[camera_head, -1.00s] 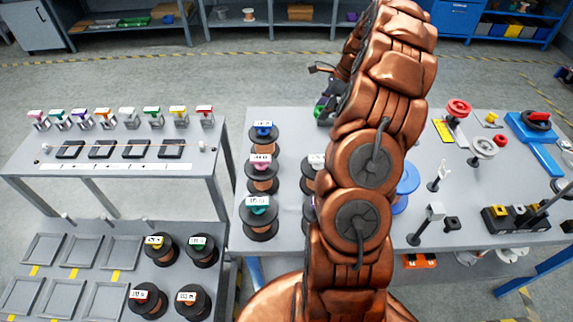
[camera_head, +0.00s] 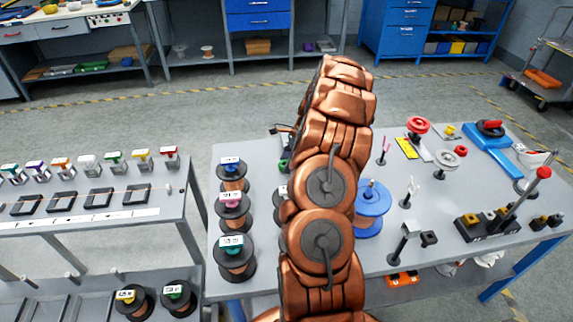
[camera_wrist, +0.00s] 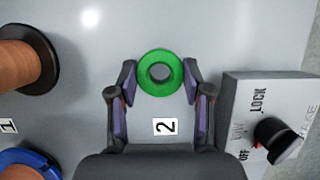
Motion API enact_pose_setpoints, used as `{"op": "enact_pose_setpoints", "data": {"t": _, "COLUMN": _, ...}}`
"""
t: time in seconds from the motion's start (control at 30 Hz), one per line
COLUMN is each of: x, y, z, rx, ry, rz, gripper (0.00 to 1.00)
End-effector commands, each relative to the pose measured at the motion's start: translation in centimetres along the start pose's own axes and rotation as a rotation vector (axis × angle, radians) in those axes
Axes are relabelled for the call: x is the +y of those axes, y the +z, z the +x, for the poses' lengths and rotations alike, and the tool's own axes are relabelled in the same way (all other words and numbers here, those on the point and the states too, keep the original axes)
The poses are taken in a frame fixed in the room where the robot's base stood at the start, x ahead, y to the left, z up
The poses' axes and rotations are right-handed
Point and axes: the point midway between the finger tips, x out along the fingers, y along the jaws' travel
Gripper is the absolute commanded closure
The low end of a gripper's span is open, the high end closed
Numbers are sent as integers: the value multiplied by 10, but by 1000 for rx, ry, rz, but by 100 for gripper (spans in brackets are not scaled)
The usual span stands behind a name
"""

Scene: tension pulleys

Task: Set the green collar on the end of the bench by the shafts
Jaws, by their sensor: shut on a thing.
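In the wrist view, my gripper (camera_wrist: 160,82) is shut on the green collar (camera_wrist: 160,57), a flat ring with a hole in the middle. The ring sits between the two fingertips, over a grey surface; whether it touches that surface I cannot tell. A white label with a 2 (camera_wrist: 165,126) lies between the fingers. In the head view, my arm hides most of the gripper and the collar. The left bench (camera_head: 160,205) carries a thin rod over several black frames. Upright posts (camera_head: 117,274) stand on the lower rack at left; which are the shafts I cannot tell.
Copper spools (camera_head: 236,258) line the left edge of the main table (camera_head: 300,152), and a blue spool (camera_head: 370,222) stands right of my arm. Posts and a clamp block (camera_head: 483,228) crowd its right.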

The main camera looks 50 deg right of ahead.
Motion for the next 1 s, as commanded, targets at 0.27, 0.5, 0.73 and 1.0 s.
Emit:
{"op": "enact_pose_setpoints", "data": {"t": 0.27, "x": 0, "y": -6, "z": 16, "rx": 0, "ry": 1, "rz": -1, "gripper": 84}}
{"op": "enact_pose_setpoints", "data": {"t": 0.5, "x": 0, "y": -7, "z": 19, "rx": 0, "ry": 2, "rz": -1, "gripper": 84}}
{"op": "enact_pose_setpoints", "data": {"t": 0.73, "x": 0, "y": -7, "z": 19, "rx": 0, "ry": 2, "rz": -1, "gripper": 30}}
{"op": "enact_pose_setpoints", "data": {"t": 1.0, "x": 0, "y": -7, "z": 19, "rx": 0, "ry": 1, "rz": -1, "gripper": 26}}
